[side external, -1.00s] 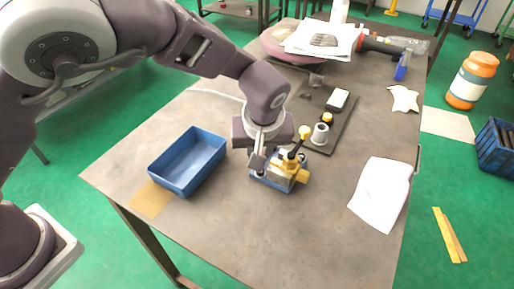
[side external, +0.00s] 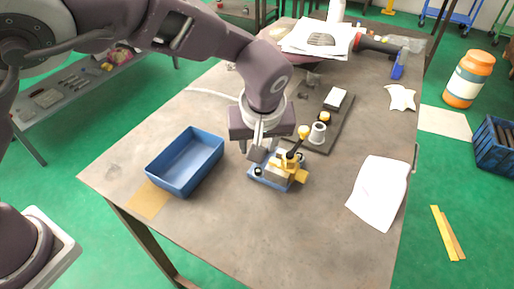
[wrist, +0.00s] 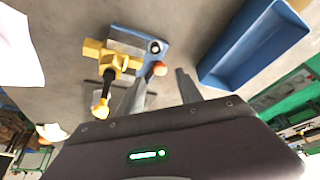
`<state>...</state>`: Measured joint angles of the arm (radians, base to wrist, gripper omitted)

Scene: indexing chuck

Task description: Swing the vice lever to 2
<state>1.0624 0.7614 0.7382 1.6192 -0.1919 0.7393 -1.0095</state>
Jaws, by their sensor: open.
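The vice (side external: 281,172) stands on the table on a blue base, with a grey body and yellow parts. Its lever (side external: 293,150) has a black shaft and a yellow knob (side external: 303,132), and leans up and to the right in the side view. The vice also shows in the wrist view (wrist: 125,45), with the lever's yellow knob (wrist: 101,109) left of my fingers. A small orange-brown knob (wrist: 160,69) appears between the fingertips. My gripper (side external: 257,152) is open, just above the vice's left side, holding nothing. I cannot read any position numbers.
A blue bin (side external: 186,162) stands left of the vice. A dark tray (side external: 325,125) with a grey cylinder (side external: 317,133) and small parts lies just behind it. White paper (side external: 379,192) lies to the right. The table in front is clear.

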